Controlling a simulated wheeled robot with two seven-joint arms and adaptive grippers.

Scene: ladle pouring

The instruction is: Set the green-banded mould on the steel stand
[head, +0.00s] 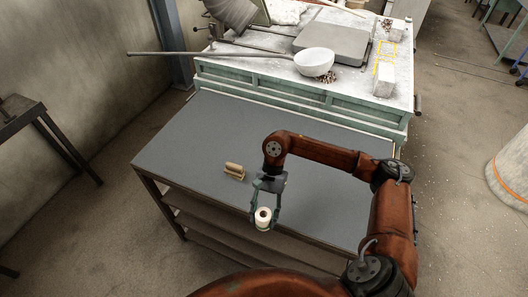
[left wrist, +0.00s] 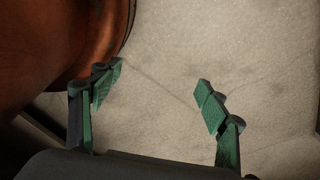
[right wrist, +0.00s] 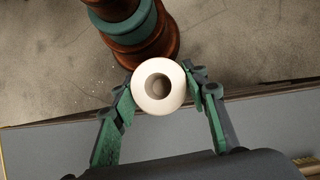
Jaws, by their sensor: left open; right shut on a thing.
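A cream-white cylindrical mould (head: 263,214) with a round hole in its top is held between the fingertips of my right gripper (head: 266,207), near the front edge of the grey-topped table. In the right wrist view the mould (right wrist: 158,88) sits upright-looking between the two green-padded fingers of that gripper (right wrist: 158,82). Its band cannot be made out clearly. My left gripper (left wrist: 157,80) is open and empty over bare floor in its own wrist view. A flat grey slab (head: 333,43) lies on the far bench; I cannot tell whether it is the steel stand.
The grey table (head: 190,140) is mostly clear, with a small wooden-backed object (head: 234,171) left of my right gripper. On the far bench (head: 225,70) stand a pale ladle bowl (head: 314,62) with a long handle reaching left, and pale blocks (head: 384,78).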

